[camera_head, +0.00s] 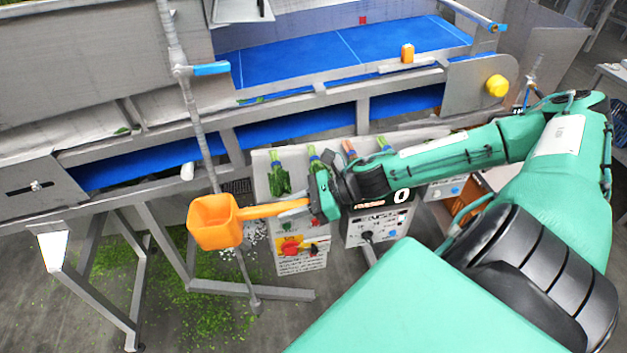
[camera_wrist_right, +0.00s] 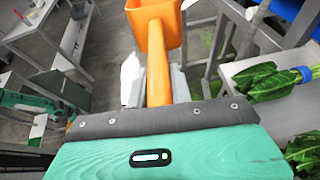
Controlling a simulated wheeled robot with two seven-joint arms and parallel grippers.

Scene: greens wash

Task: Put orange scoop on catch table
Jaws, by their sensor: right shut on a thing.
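The orange scoop (camera_head: 214,222) is held in the air in front of the wash line, its square cup at the left end of its handle. My right gripper (camera_head: 322,197) is shut on the handle's right end. In the wrist view the scoop (camera_wrist_right: 155,45) reaches away from the gripper (camera_wrist_right: 162,122), its cup partly cut off at the top. A narrow pale surface with bunched greens (camera_head: 279,178) lies behind my right gripper. I cannot tell for sure which surface is the catch table. My left gripper is not in view.
A metal conveyor frame with a blue belt (camera_head: 330,55) runs across the back. An upright grey pole (camera_head: 196,130) stands near the scoop's cup. A control box (camera_head: 377,228) stands below my right forearm. Green scraps (camera_head: 210,305) litter the floor.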

